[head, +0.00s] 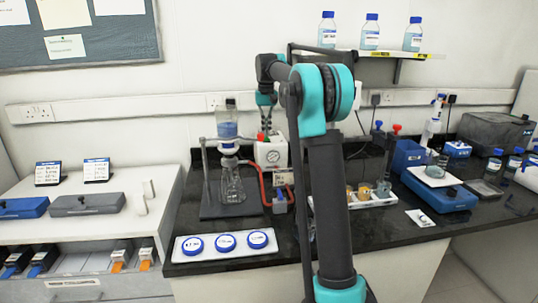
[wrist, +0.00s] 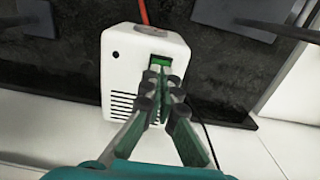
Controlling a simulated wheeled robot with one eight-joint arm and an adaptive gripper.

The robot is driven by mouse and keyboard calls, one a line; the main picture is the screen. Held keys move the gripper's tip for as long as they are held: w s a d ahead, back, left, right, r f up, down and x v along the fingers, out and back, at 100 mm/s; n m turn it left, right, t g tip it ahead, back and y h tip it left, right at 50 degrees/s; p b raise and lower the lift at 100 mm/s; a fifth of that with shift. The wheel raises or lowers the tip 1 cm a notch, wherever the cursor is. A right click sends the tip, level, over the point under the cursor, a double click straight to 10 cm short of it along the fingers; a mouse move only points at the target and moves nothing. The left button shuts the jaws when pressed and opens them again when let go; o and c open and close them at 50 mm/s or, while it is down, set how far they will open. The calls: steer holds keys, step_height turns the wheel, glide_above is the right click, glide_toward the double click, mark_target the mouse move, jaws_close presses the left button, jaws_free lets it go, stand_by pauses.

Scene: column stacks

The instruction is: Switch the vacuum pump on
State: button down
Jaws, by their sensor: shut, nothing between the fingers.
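The vacuum pump (head: 271,153) is a white box with a round gauge on its front, standing on the black bench behind the glass flask. In the wrist view the pump (wrist: 122,65) fills the middle, with vent slots on its top. A green rocker switch (wrist: 160,61) sits in a dark recess there. My gripper (wrist: 165,78) is shut and empty, its fingertips right at the switch and partly covering it. I cannot tell whether they touch it. In the head view my gripper (head: 267,122) points down above the pump.
A filter flask (head: 231,186) on a stand is left of the pump, joined by a red hose (head: 263,183). A tray of blue-lidded dishes (head: 190,254) lies in front. A white rack (head: 358,200) and a blue balance (head: 438,192) stand to the right.

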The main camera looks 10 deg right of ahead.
steer(key=shift+f, duration=1.05)
stand_by(0.4)
steer(key=shift+r, duration=3.5)
steer(key=shift+s, duration=0.1)
